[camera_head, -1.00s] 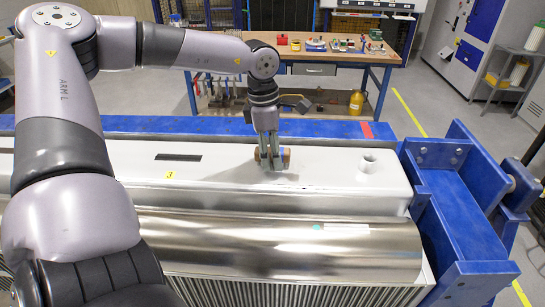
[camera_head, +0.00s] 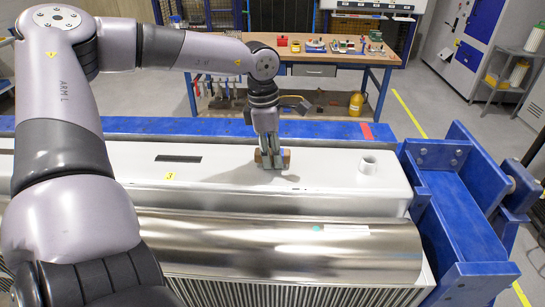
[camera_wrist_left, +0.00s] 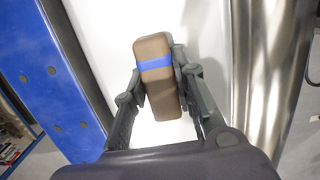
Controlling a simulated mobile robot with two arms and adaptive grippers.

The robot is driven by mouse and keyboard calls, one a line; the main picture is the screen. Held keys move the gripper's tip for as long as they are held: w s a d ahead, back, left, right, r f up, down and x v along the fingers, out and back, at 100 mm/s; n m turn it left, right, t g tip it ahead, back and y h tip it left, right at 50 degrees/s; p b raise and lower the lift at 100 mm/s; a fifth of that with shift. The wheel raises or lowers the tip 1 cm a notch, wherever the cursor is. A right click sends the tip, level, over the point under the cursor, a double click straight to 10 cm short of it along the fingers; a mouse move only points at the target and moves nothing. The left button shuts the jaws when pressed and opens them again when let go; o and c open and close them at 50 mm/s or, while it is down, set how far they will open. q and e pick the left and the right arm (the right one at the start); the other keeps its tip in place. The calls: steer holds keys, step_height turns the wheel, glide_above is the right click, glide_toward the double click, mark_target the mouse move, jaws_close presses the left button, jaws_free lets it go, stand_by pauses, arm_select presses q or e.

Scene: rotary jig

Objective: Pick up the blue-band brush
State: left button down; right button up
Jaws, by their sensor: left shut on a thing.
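The blue-band brush (camera_wrist_left: 156,88) is a brown block with a blue stripe across it in the left wrist view. It lies between the fingers of my left gripper (camera_wrist_left: 160,97), which is shut on it. In the head view my left gripper (camera_head: 269,160) points down over the white top of the jig's workpiece (camera_head: 225,178). The brush's brown ends (camera_head: 286,157) show on both sides of the fingers, at or just above that surface; I cannot tell if it still touches. My right gripper is not in view.
A short white pipe stub (camera_head: 367,164) stands on the white surface to the right of the gripper. A blue jig frame (camera_head: 450,200) rises at the right. A polished metal cylinder (camera_head: 280,245) lies in front. A workbench (camera_head: 340,57) with small items stands behind.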

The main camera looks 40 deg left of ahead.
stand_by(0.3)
arm_select(q)
steer(key=shift+r+p, duration=0.35)
steer(key=shift+p, duration=0.3)
steer(key=shift+w+r, duration=0.1)
steer(key=shift+r, duration=0.05)
step_height(320, 180, up, 8)
steer(key=b, duration=0.3)
steer(key=shift+r, duration=0.1)
step_height(320, 180, up, 11)
steer(key=b, duration=0.1)
steer(key=shift+r, duration=0.2)
steer(key=c, duration=1.8)
jaws_free()
steer(key=shift+c, duration=0.2)
steer(key=c, duration=0.5)
